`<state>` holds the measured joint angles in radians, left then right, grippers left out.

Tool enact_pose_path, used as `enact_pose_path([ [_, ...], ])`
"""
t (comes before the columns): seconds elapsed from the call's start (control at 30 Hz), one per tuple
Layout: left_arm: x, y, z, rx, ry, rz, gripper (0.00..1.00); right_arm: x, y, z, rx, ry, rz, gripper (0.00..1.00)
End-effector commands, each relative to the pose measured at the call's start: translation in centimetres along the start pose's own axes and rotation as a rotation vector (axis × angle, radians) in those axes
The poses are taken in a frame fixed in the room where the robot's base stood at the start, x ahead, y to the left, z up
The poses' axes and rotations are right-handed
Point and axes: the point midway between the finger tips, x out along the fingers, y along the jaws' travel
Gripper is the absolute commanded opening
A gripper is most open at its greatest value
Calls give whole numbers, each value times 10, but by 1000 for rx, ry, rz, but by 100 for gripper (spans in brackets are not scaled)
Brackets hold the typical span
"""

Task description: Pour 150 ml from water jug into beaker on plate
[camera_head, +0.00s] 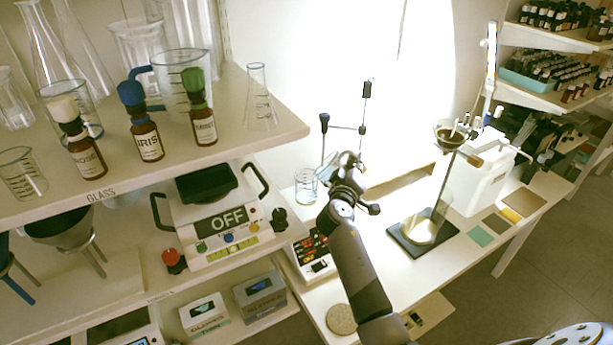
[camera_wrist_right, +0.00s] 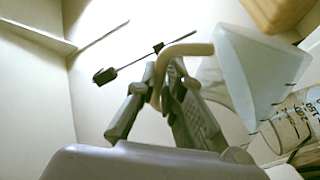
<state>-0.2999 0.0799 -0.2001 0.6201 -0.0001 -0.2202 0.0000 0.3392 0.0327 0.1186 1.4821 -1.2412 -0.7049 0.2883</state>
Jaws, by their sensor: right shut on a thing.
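My right gripper (camera_head: 347,163) reaches over the bench. In the right wrist view, its fingers (camera_wrist_right: 161,85) are shut on the tan handle of the water jug. The jug (camera_wrist_right: 252,75) is pale and translucent and looks tilted; its water level is not clear. The glass beaker (camera_wrist_right: 292,124), with printed volume marks, is beside the jug's right edge. In the head view the beaker (camera_head: 306,187) stands just left of the gripper, above the white plate device (camera_head: 316,259) with red digits. Glare hides most of the jug there, and I cannot read the fill. My left gripper is not in view.
A dark stand (camera_head: 365,120) rises behind the gripper. The glassware shelf (camera_head: 262,150) juts out at left. A cork disc (camera_head: 341,319) lies in front.

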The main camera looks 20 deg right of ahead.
Motion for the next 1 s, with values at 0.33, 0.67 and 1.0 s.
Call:
enact_pose_path([
  [0.33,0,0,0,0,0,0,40,0,2,-6,-24,3,2,0],
  [0.67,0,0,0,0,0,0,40,0,2,-6,-25,2,2,0],
  [1.0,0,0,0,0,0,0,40,0,3,-8,-38,2,2,0],
])
